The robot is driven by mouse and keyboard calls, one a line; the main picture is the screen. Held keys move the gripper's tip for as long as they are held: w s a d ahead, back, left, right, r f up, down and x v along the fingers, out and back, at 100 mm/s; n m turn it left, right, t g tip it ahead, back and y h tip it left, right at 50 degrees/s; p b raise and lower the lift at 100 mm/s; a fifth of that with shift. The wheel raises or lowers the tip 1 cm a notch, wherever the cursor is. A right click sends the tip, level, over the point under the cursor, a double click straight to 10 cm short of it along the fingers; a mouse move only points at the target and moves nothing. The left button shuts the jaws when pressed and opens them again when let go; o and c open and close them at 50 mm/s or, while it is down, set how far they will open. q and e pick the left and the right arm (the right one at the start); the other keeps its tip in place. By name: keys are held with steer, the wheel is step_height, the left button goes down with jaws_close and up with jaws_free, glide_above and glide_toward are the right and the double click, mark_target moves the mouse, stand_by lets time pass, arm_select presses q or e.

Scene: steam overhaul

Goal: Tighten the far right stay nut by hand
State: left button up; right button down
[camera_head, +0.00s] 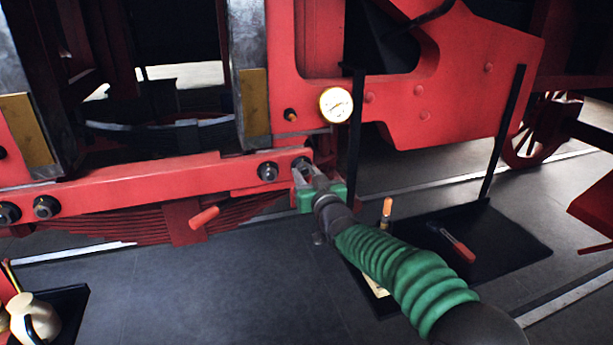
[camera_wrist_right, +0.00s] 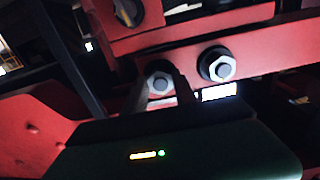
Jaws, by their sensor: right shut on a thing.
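The red stay bar (camera_head: 140,181) runs along the engine's lower frame and carries dark nuts. The far right stay nut (camera_wrist_right: 160,83) is at the bar's right end and is largely hidden by my gripper in the head view. My right gripper (camera_head: 304,167) reaches it from the front right, its fingers shut on the nut. In the wrist view the fingers (camera_wrist_right: 161,88) stand on either side of the nut's pale hexagonal face. The neighbouring stay nut (camera_head: 268,171) is just left and free; it also shows in the wrist view (camera_wrist_right: 217,65). My left gripper is not in view.
A white pressure gauge (camera_head: 336,105) and a small brass fitting (camera_head: 290,115) sit just above the gripper. A dark tray (camera_head: 500,240) with upright posts and orange- and red-handled tools lies below right. Another tray with a beige can (camera_head: 35,318) is at lower left. Floor between is clear.

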steer(key=c, duration=1.3)
jaws_free()
steer(key=shift+r, duration=0.45)
steer(key=shift+c, duration=0.2)
steer(key=o, duration=0.3)
steer(key=shift+f, duration=0.15)
steer(key=shift+o, duration=0.2)
steer(key=shift+f, duration=0.1)
steer(key=shift+s+d+f, duration=0.1)
steer(key=shift+s+f, duration=0.05)
steer(key=shift+s, duration=0.05)
steer(key=b+v, duration=0.3)
steer(key=v, duration=1.3)
steer(key=shift+s, duration=0.1)
